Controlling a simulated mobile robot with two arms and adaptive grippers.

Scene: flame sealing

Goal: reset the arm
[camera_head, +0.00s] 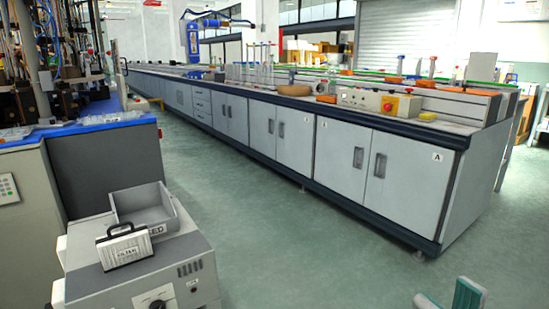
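My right gripper (446,298) is at the bottom right edge, over the green floor. My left gripper is not in view.
A long workbench (316,153) with grey cabinets runs across the back, carrying glassware and a control box (380,102). At lower left, a grey machine (150,275) bears a grey bin (145,205) and a labelled case (124,247). The floor (290,240) between is clear.

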